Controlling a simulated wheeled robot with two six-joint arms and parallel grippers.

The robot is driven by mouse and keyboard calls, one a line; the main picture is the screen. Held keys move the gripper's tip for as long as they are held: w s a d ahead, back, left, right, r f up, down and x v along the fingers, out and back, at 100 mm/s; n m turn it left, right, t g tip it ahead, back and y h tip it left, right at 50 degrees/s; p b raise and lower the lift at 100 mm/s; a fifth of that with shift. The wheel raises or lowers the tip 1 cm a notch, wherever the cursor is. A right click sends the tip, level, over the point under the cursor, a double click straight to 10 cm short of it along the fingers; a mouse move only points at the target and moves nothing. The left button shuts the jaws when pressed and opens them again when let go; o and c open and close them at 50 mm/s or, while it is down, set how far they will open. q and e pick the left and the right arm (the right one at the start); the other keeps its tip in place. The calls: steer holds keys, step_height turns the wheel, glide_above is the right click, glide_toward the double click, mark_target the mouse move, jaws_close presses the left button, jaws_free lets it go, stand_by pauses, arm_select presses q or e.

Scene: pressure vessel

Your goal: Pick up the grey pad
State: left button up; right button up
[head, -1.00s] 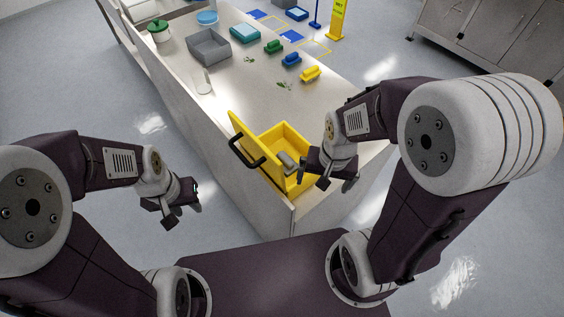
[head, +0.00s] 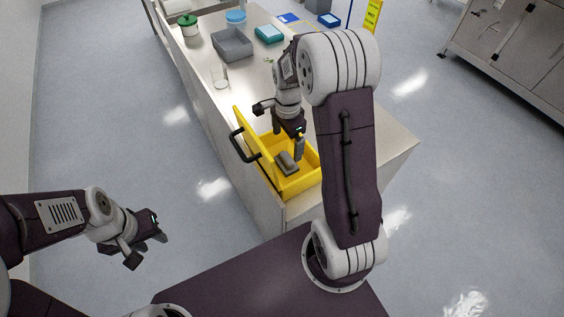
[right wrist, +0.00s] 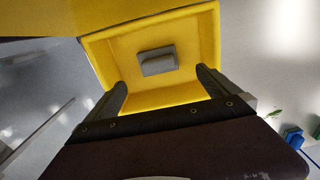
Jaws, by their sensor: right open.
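The grey pad (head: 287,162) lies inside the yellow box (head: 304,181), whose yellow lid stands open on its left side. In the right wrist view the pad (right wrist: 158,61) rests on the yellow floor, near the middle of the box (right wrist: 207,33). My right gripper (head: 281,131) is above the back part of the box, apart from the pad. Its two fingers are spread in the right wrist view (right wrist: 160,88), with nothing between them. My left gripper (head: 148,243) hangs over the floor at the left, away from the counter; its jaw opening is not clear.
The yellow lid (head: 254,146) with a black handle (head: 241,146) stands up beside the box. A clear glass (head: 219,75), a grey bin (head: 232,44), a teal box (head: 269,34) and a green-lidded pot (head: 189,25) stand farther back. The counter right of the box is clear.

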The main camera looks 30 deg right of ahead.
mark_target(286, 158)
step_height(286, 158, down, 4)
steer(key=shift+s+r+p, duration=0.15)
steer(key=shift+p, duration=0.15)
step_height(286, 158, down, 4)
steer(key=shift+s+a+f+p, duration=0.1)
steer(key=shift+a+f+p, duration=0.1)
steer(key=shift+p, duration=0.35)
steer(key=shift+f, duration=0.45)
steer(key=c, duration=1.4)
step_height(286, 158, up, 10)
steer(key=shift+r+b, duration=0.1)
steer(key=shift+b, duration=0.35)
